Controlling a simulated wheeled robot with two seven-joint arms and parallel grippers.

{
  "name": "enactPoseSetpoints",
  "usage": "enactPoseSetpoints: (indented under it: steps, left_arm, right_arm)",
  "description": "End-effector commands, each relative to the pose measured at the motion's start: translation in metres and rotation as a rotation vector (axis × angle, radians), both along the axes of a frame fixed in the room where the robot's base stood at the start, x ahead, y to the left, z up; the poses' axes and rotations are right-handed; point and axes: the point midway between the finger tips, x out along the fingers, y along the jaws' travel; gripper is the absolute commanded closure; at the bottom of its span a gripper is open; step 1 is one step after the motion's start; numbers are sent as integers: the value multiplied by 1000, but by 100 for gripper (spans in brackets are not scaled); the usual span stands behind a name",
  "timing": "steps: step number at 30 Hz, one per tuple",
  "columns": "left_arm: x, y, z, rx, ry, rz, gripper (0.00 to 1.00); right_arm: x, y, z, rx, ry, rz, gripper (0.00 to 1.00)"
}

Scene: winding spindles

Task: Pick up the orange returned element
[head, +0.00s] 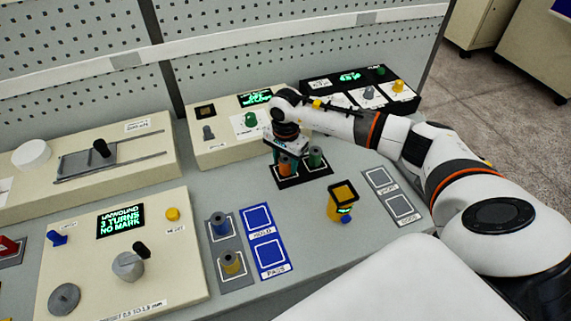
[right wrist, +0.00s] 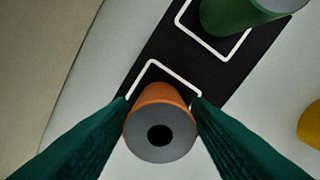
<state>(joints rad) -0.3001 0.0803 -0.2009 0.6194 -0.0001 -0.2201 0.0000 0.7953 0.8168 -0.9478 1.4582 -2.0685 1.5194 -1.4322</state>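The orange element (head: 285,168), a spool with a grey top and a dark centre hole, stands upright in a white-outlined square on a black pad (head: 290,183). My right gripper (head: 287,158) is over it, pointing down. In the right wrist view, the orange element (right wrist: 160,125) sits between the two dark green fingers (right wrist: 160,110), one on each side, with little or no visible gap. The fingers look open around it; firm contact does not show. My left gripper is not in view.
A green spool (head: 315,157) stands close by in the pad's other square. A yellow-and-black device (head: 342,200) is in front to the right. Blue (head: 218,224) and yellow (head: 231,262) spools stand on a grey pad. Control panels (head: 225,140) rise behind.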

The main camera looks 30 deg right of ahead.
Motion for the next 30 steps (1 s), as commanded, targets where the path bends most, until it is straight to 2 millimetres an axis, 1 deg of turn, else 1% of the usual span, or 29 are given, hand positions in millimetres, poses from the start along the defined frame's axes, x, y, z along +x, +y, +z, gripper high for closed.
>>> enactPoseSetpoints:
  steps: [1, 3, 6, 13, 16, 20, 24, 30]
  left_arm:
    - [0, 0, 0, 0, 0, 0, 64]
    - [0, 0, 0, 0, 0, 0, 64]
    - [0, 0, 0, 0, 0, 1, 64]
    - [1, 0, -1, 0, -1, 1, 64]
    - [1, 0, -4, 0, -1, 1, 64]
    - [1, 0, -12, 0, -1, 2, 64]
    - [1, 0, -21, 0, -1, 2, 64]
    - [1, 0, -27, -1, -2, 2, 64]
  right_arm:
    - [0, 0, 0, 0, 0, 0, 64]
    - [0, 0, 0, 0, 0, 0, 75]
    - [0, 0, 0, 0, 0, 0, 90]
    - [0, 0, 2, 0, -1, 0, 90]
    - [1, 0, 9, 1, -4, 1, 90]
    - [1, -1, 31, 0, -6, 0, 90]
    - [2, 0, 61, 0, -8, 0, 90]
    - [1, 0, 93, 1, -4, 0, 90]
